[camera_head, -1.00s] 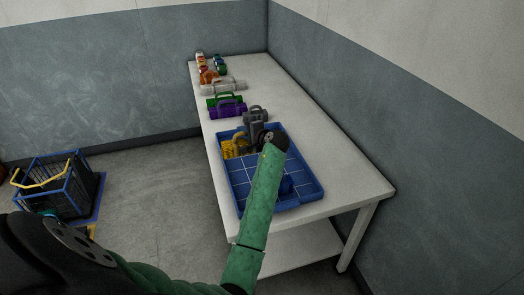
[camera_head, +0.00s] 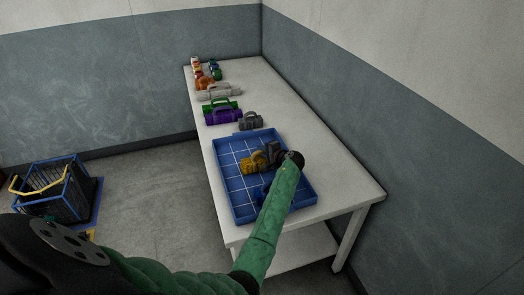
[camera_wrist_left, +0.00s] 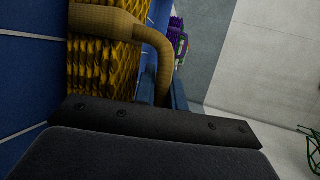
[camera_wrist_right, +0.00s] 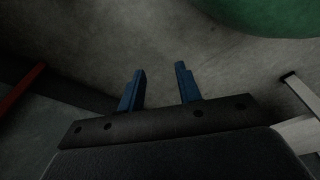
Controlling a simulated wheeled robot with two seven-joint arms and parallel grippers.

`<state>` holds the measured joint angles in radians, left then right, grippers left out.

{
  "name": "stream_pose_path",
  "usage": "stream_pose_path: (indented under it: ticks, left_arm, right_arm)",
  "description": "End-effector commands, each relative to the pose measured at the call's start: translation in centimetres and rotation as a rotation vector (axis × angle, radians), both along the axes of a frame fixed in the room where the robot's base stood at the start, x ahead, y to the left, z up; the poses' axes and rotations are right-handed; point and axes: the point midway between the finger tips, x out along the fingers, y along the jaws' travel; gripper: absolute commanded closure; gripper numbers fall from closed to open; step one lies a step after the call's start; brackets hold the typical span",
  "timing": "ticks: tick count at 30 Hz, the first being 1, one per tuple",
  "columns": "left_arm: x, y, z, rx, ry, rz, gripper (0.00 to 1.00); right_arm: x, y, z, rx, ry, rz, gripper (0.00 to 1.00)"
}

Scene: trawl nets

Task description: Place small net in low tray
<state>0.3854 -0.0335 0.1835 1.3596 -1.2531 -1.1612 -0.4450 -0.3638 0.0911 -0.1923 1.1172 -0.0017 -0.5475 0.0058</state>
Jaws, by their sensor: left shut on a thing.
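The small yellow net (camera_head: 249,164) is a bundle of yellow mesh with a tan handle. It is over the middle of the blue low tray (camera_head: 236,211), whose floor has white grid lines. I cannot tell whether it touches the floor. My left gripper (camera_head: 275,153) is shut on it. In the left wrist view the net (camera_wrist_left: 105,60) is close up, its handle (camera_wrist_left: 150,40) curving down to the gripper; one blue finger (camera_wrist_left: 178,95) shows beside the handle. My right gripper (camera_wrist_right: 160,88) is open and empty, away from the table.
A blue object (camera_head: 263,191) in the tray is partly hidden by my arm. Behind the tray on the white table (camera_head: 345,180) are a grey roll (camera_head: 250,121), purple (camera_head: 222,116) and green (camera_head: 218,105) rolls and others. A blue-framed basket (camera_head: 55,190) stands on the floor at left.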

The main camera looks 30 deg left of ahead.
Motion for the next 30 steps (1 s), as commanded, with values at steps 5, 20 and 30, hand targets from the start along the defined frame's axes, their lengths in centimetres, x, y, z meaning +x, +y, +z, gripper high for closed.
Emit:
stream_pose_path:
  ticks: [5,20,30]
  left_arm:
    - [0.0,0.0,-0.8,0.0,0.0,-0.001,1.0]
    - [-0.03,-0.01,-1.05,0.0,0.0,-0.001,0.66]
    - [-0.07,-0.1,-0.94,-0.001,0.0,-0.001,0.66]
  right_arm:
    - [-0.58,-0.42,-0.61,-0.003,-0.005,0.002,0.66]
    - [-0.39,-0.35,-0.45,-0.002,-0.007,0.001,0.66]
    - [-0.66,-0.6,-0.54,-0.003,-0.006,0.002,0.66]
